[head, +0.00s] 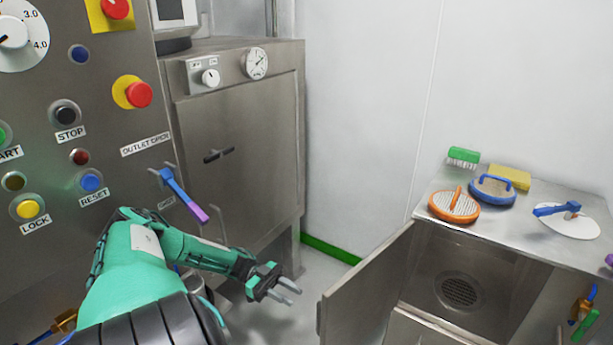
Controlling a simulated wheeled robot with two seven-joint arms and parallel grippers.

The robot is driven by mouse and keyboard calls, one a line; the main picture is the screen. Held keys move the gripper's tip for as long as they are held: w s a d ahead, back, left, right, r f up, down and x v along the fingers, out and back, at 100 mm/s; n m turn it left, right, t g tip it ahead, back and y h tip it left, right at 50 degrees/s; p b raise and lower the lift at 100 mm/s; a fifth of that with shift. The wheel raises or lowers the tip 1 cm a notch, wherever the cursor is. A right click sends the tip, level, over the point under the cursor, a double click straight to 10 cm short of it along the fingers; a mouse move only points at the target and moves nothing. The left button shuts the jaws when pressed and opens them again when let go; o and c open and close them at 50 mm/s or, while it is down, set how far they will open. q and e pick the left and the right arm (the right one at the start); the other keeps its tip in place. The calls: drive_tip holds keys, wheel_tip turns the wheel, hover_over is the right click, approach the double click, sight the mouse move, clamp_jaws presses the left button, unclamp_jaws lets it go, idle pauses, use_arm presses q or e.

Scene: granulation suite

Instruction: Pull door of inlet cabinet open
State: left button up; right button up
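A steel cabinet (520,241) stands at the lower right, its front open and a round grille (460,291) showing inside. Its door (366,284) is swung out to the left, well away from the opening. No label on this cabinet is readable, so I cannot tell from lettering whether it is the inlet cabinet. My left gripper (294,294) is just left of the door's free edge, apart from it in the picture. Its two fingers are spread with nothing between them. My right gripper is not in view.
A control panel (110,195) with buttons and a blue-purple lever (183,194) fills the left. Behind it stands a shut steel cabinet (240,135) with a gauge. An orange disc (454,205), a blue-handled disc (492,189) and a green brush (463,156) lie on the right cabinet's top.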

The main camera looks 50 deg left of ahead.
use_arm(q)
drive_tip(key=v, duration=0.4)
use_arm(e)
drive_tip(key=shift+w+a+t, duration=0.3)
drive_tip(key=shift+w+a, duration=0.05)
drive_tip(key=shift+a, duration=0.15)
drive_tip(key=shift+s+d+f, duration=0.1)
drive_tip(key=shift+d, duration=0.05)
